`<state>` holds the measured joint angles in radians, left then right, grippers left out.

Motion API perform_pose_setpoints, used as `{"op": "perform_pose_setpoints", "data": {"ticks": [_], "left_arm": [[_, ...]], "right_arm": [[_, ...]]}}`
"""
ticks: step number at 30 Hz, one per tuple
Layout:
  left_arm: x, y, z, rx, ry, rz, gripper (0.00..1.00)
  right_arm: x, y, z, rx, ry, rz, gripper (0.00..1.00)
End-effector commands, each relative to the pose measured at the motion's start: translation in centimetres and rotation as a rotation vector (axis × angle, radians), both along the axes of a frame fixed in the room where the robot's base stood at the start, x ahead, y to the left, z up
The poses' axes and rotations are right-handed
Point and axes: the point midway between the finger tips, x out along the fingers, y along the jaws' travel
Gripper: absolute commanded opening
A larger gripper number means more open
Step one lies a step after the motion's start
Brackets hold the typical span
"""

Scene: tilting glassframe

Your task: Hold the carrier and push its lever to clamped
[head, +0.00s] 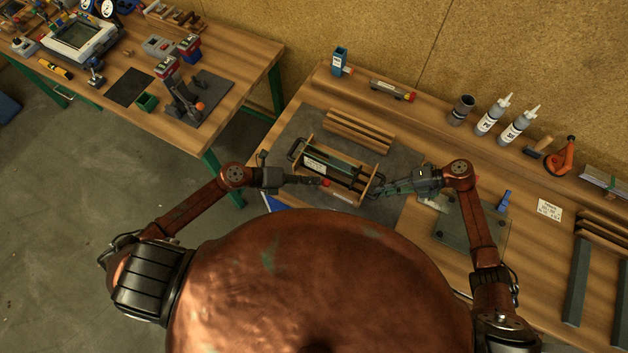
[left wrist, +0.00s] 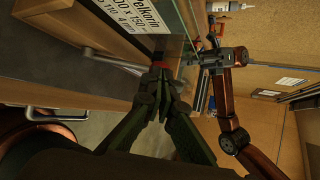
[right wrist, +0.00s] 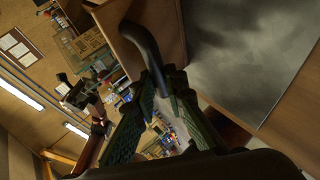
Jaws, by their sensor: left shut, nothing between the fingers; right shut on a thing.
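The carrier (head: 347,172), a wooden-ended frame with dark panes and a white label, sits on the grey mat. Its label (left wrist: 146,22) shows large in the left wrist view. The lever's red knob (head: 326,183) is at the carrier's front; it also shows in the left wrist view (left wrist: 160,64). My left gripper (head: 318,182) is shut and empty, its fingertips at the knob; whether they touch is unclear. My right gripper (head: 379,190) is shut on the carrier's dark right handle, which passes between its fingers in the right wrist view (right wrist: 143,45).
Wooden slats (head: 358,132) lie behind the carrier. A dark plate (head: 470,228) lies right of my right gripper. Bottles (head: 493,115) and a dark cup (head: 461,110) stand along the bench's back. A second bench (head: 180,70) stands at the left, across a gap.

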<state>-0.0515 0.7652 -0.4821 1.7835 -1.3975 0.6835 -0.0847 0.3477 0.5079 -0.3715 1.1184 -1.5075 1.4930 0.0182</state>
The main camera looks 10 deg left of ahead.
Motion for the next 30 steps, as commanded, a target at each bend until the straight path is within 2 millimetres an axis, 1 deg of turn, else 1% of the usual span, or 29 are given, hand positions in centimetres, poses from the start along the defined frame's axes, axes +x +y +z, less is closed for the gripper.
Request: {"op": "perform_pose_setpoints", "data": {"ticks": [5, 8, 11, 21, 25, 30], "left_arm": [[-0.1, 0.5, 0.2, 0.001, 0.000, 0.000, 0.00], [-0.5, 1.4, 0.7, 0.004, 0.001, 0.001, 0.00], [-1.2, 2.7, 1.7, 0.005, 0.001, 0.000, 0.00], [-4.0, 8.2, 5.8, 0.003, 0.002, 0.000, 0.00], [-4.7, 9.6, 6.8, 0.002, 0.003, 0.001, 0.00], [-5.1, 10.5, 7.5, 0.001, 0.001, -0.001, 0.00]], "right_arm": [[0.0, 0.1, 0.1, 0.002, 0.000, 0.001, 0.00], [0.0, 0.1, 0.1, 0.002, 0.000, 0.001, 0.00], [0.0, 0.1, 0.1, 0.002, 0.000, 0.001, 0.00], [0.0, 0.1, 0.1, 0.002, 0.000, 0.001, 0.00], [0.0, 0.1, 0.1, 0.002, 0.000, 0.001, 0.00], [0.0, 0.1, 0.1, 0.002, 0.000, 0.001, 0.00]]}}
